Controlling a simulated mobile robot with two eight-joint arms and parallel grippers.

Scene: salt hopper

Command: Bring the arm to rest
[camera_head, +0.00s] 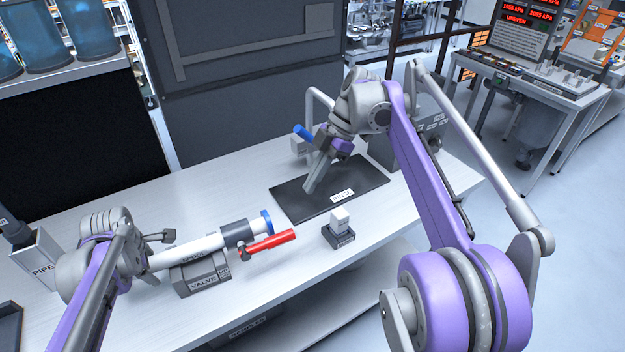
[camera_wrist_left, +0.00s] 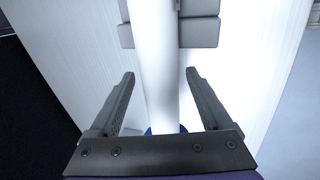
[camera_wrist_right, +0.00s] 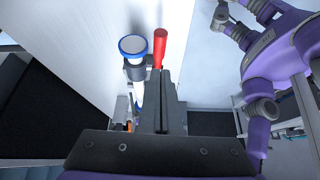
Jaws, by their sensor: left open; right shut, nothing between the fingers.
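My left gripper (camera_head: 157,259) is open at the left end of the white pipe. In the left wrist view its fingers (camera_wrist_left: 159,77) stand apart on either side of the white pipe (camera_wrist_left: 155,45), without visible contact. The pipe (camera_head: 190,247) lies in a grey block marked VALVE (camera_head: 200,277). It has a blue end (camera_head: 266,222) and a red handle (camera_head: 270,243). My right gripper (camera_head: 312,186) is shut and empty, pointing down over the black mat (camera_head: 365,184). Its closed fingers (camera_wrist_right: 167,80) show in the right wrist view, with the red handle (camera_wrist_right: 160,48) beyond.
A small white block on a dark base (camera_head: 340,228) stands in front of the mat. A faucet-like curved pipe (camera_head: 312,100) and a grey box (camera_head: 392,150) stand behind it. A box marked PIPE (camera_head: 38,262) is at the far left. The table's front right is bare.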

